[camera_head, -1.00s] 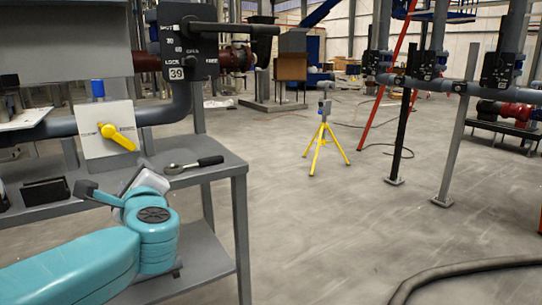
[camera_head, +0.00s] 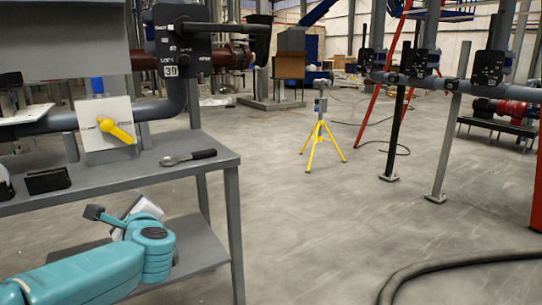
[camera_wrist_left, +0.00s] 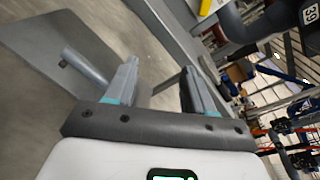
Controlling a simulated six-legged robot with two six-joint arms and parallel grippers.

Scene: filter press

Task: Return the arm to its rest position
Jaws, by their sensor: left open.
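My left arm, teal, comes in from the lower left in the head view. Its left gripper (camera_head: 118,216) hangs in front of the bench, below the top's front edge, partly hidden by the wrist. In the left wrist view the two grey fingers (camera_wrist_left: 160,88) stand apart with nothing between them. A grey surface and the floor show beyond them. My right gripper is in neither view.
The grey bench (camera_head: 210,148) holds a ratchet wrench (camera_head: 188,157) and a white plate with a yellow valve handle (camera_head: 116,130). A yellow tripod (camera_head: 322,140) stands on open floor. A dark hose (camera_head: 450,266) lies at the lower right.

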